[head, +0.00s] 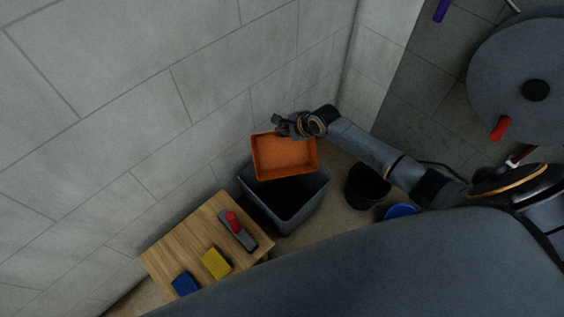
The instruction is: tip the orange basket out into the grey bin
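The orange basket (285,158) is held above the grey bin (314,202), near the wall. I see into the basket, and its inside looks empty; how far it is tilted is hard to tell. My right gripper (284,127) is at the basket's upper rim and appears shut on it; the fingertips are small and partly hidden. The bin stands below the basket, which covers its far part. The bin's inside is dark, and I cannot make out any contents. My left gripper is not in view.
A wooden table (179,243) beside the bin holds a blue block (184,283), a yellow block (216,263) and a grey item with a red part (237,231). A black bucket (367,187) and a blue round thing (400,211) stand right of the bin. The tiled wall (130,100) is close behind.

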